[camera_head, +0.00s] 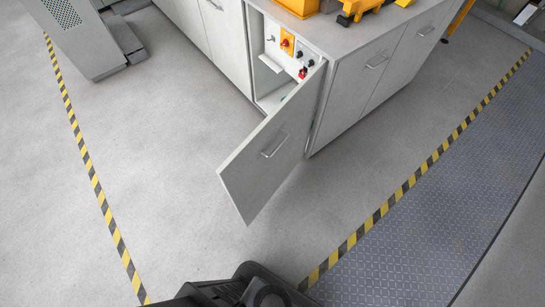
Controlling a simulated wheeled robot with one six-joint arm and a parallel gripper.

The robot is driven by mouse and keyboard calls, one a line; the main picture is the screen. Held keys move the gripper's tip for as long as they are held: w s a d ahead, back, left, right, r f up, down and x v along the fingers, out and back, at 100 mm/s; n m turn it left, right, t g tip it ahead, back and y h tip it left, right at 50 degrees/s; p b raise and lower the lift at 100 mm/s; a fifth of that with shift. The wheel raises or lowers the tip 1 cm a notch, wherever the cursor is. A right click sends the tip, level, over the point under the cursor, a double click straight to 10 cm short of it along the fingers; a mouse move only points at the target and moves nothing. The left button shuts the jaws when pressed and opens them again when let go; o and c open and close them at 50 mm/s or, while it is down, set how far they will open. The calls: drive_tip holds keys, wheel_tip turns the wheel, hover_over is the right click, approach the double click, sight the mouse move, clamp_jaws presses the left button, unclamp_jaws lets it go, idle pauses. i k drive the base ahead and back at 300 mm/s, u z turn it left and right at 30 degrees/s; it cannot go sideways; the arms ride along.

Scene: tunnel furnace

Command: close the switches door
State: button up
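Inside the opening I see a switch panel (294,52) with a yellow and red rotary switch (287,43), dark knobs and a small red item (302,73). The lower inside of the compartment is partly hidden by the door. No gripper fingers show in this view.
Dark parts of my own body show at the bottom edge. Yellow equipment (362,8) stands on the cabinet top. Yellow-black floor stripes (95,180) run on both sides. A grey perforated unit (75,35) stands at upper left. The floor around the door is clear.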

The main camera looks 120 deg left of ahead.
sight(250, 176)
drive_tip(key=u, duration=3.85)
drive_tip(key=i, duration=0.5)
drive_tip(key=z, duration=1.3)
drive_tip(key=k, duration=1.05)
drive_tip(key=u, duration=1.35)
drive_tip(key=i, duration=0.45)
